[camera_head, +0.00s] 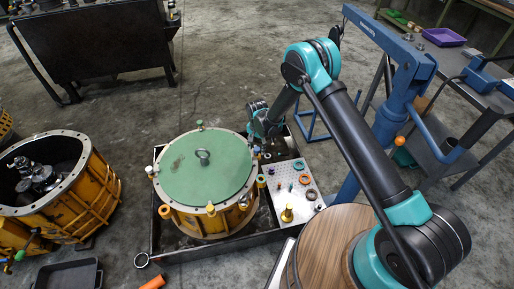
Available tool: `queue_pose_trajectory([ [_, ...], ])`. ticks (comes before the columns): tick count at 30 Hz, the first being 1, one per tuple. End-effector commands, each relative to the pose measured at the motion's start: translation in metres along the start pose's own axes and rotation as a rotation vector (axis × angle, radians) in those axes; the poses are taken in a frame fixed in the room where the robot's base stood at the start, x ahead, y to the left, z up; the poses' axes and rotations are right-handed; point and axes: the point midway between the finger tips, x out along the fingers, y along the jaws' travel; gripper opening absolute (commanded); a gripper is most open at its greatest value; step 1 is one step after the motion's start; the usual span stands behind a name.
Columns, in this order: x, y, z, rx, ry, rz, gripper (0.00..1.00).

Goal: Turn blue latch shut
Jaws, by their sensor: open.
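A round green lid (203,168) with a ring in its middle covers a yellow drum-shaped housing (215,222). Small coloured latches sit around its rim: a green one (200,125) at the back, a white one (150,171) at left, an orange one (165,211) and a yellow one (211,208) in front. I cannot make out a blue latch for sure; the right back rim is partly covered by my wrist. My gripper (255,139) is small in view, pointing down at the right back edge of the lid. It is open; I cannot tell whether it touches anything.
The housing stands in a black tray (200,254). Right of it, a pale perforated board (308,184) holds several small parts and rings. A second, open yellow housing (85,203) is at left. A blue hoist frame (388,110) stands behind my arm. Floor behind the housing is clear.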

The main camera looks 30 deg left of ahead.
Motion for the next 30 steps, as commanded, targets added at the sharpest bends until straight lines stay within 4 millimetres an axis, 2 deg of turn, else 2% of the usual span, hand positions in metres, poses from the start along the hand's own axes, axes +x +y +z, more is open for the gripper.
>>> queue_pose_trajectory([
  [5,-0.0001,0.0000,0.0000,0.000,0.000,0.000,0.48],
  [17,-0.0003,-0.0001,0.0000,0.000,0.000,0.000,0.00],
  [23,-0.0004,-0.0001,-0.0001,-0.012,0.000,0.000,0.00],
  [30,-0.0004,-0.0001,-0.0001,-0.106,0.000,0.000,0.00],
])
